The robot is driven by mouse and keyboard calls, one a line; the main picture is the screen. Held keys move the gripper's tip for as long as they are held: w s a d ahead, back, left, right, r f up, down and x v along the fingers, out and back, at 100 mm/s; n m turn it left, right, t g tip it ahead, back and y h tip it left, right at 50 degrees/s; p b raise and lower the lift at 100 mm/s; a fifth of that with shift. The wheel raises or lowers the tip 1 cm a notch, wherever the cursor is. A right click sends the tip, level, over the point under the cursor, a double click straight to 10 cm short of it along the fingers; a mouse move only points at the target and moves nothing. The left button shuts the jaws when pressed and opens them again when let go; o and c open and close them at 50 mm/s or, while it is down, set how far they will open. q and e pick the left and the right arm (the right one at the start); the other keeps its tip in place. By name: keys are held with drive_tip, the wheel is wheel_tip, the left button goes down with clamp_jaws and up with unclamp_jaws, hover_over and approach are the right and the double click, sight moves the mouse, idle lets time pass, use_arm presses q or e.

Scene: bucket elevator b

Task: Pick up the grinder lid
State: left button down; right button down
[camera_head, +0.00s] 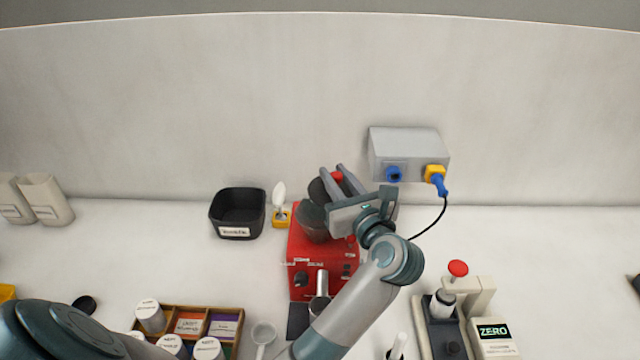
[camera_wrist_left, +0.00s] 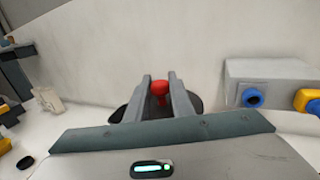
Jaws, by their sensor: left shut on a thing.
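The grinder is a red box (camera_head: 300,248) with a dark hopper (camera_head: 312,222) on top, near the middle of the head view. The grinder lid (camera_head: 317,190) is a dark disc with a red knob (camera_head: 337,177). My left gripper (camera_head: 331,172) is shut on the lid's knob, above the hopper. In the left wrist view the red knob (camera_wrist_left: 159,89) sits between the two fingers, with the dark lid (camera_wrist_left: 194,102) showing on both sides. The lid appears tilted above the hopper; the gripper hides part of it, and I cannot tell whether they touch. My right gripper is out of view.
A grey wall box (camera_head: 408,150) with blue and yellow plugs is right of the gripper, its black cable hanging down. A black bin (camera_head: 238,209) and a white bulb on a yellow base (camera_head: 280,205) stand left. A wooden jar tray (camera_head: 238,340) and a red-knobbed device (camera_head: 440,325) are nearer.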

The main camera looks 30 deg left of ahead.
use_arm(q)
drive_tip(key=w+d+r, duration=0.4)
drive_tip(key=d, duration=0.3)
drive_tip(key=shift+w+r, duration=0.15)
drive_tip(key=shift+r, duration=0.25)
